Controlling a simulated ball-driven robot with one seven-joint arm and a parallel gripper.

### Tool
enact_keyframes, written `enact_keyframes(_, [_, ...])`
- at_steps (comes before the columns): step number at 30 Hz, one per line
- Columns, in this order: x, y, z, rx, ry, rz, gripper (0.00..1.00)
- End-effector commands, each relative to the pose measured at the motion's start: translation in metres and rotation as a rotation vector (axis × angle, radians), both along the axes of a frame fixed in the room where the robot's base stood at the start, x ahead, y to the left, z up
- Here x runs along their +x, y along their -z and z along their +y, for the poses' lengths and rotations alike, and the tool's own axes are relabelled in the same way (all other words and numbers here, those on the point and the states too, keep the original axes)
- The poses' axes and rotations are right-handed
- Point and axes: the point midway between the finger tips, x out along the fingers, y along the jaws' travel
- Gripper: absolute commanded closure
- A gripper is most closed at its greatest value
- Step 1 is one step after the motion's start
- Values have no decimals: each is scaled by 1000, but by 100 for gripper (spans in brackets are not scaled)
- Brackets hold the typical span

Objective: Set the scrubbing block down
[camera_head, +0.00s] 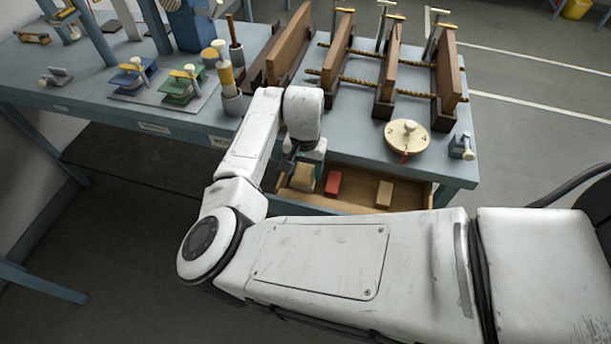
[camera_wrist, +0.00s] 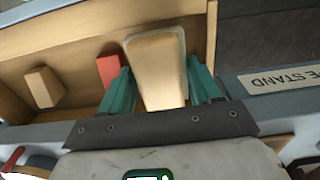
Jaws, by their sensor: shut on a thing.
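The scrubbing block, a pale tan block (camera_head: 302,178), is between the teal fingers of my gripper (camera_head: 305,168) inside the open wooden drawer (camera_head: 345,208). In the wrist view my gripper (camera_wrist: 158,72) is shut on the block (camera_wrist: 157,60), with a finger along each side. The drawer (camera_wrist: 75,50) surrounds it there. Whether the block's underside touches the drawer floor cannot be told. In the head view my arm link hides part of the gripper.
A red block (camera_head: 333,184) lies just right of the held block, and a smaller tan block (camera_head: 384,194) farther right. They also show in the wrist view, red (camera_wrist: 110,68) and tan (camera_wrist: 44,87). The workbench (camera_head: 350,120) above carries wooden racks (camera_head: 393,70) and a round dial (camera_head: 406,135).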

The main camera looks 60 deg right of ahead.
Motion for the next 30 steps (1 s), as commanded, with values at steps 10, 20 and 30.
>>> enact_keyframes(10, [0,38,0,2,0,1,75])
enact_keyframes(20, [0,42,0,0,0,-1,75])
enact_keyframes(30, [0,44,0,0,0,-1,26])
